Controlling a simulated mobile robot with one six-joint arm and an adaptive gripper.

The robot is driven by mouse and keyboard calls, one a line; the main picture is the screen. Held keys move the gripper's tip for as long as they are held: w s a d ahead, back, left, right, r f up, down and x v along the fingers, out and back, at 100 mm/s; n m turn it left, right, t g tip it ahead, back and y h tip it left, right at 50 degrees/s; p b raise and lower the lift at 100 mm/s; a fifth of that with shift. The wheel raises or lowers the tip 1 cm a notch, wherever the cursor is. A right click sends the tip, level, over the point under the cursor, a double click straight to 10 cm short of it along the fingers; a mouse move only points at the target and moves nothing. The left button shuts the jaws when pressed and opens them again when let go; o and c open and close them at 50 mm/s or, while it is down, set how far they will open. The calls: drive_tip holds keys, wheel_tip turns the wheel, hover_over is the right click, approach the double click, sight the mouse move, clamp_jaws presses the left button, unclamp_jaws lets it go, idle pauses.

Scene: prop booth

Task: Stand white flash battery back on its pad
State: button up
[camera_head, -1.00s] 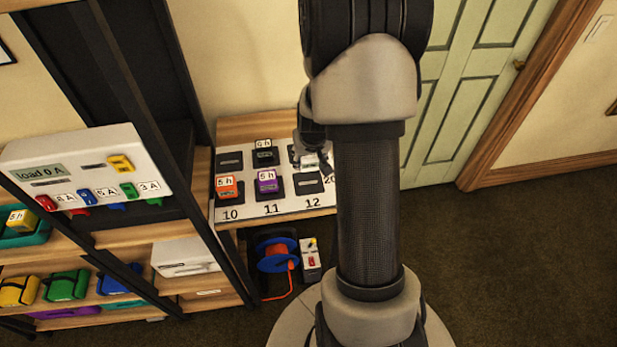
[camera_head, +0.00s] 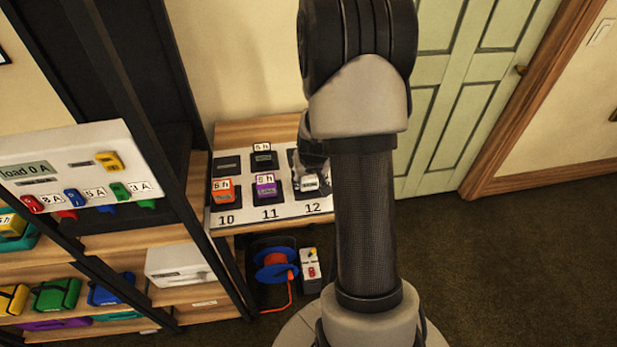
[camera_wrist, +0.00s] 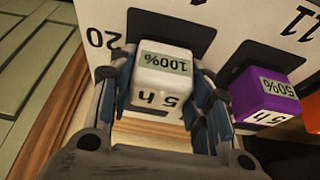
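The white flash battery (camera_wrist: 160,90), marked "100%" and "5 h", looks upright between the two fingers of my gripper (camera_wrist: 165,110) in the wrist view. The fingers sit close along both its sides. In the head view the battery (camera_head: 310,184) shows below my gripper (camera_head: 314,165), over the front right pad by number 12. A dark pad (camera_wrist: 175,30) shows past the battery in the wrist view. Whether the battery's base touches the pad is hidden.
A purple battery (camera_head: 266,186) stands on the pad by 11, beside the white one. An orange battery (camera_head: 222,190) stands at 10. The back left pad (camera_head: 228,165) is empty. A shelf unit with a load box (camera_head: 70,150) stands left.

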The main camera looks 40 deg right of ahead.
drive_tip(key=o, duration=0.5)
drive_tip(key=shift+c, duration=0.2)
drive_tip(key=p+v, duration=0.6)
drive_tip(key=v, duration=0.6)
drive_tip(key=s+a+r+n+y, duration=0.1)
drive_tip(key=s+a+r+n, duration=0.2)
drive_tip(key=a+r, duration=1.15)
drive_tip(key=s+a+r+n+y, duration=0.1)
drive_tip(key=s+a+r+n, duration=0.2)
drive_tip(key=s+a, duration=0.7)
drive_tip(key=s+r, duration=0.1)
drive_tip(key=s, duration=0.2)
drive_tip(key=shift+s+r+t, duration=0.15)
drive_tip(key=shift+r+t, duration=0.2)
drive_tip(key=shift+t, duration=0.05)
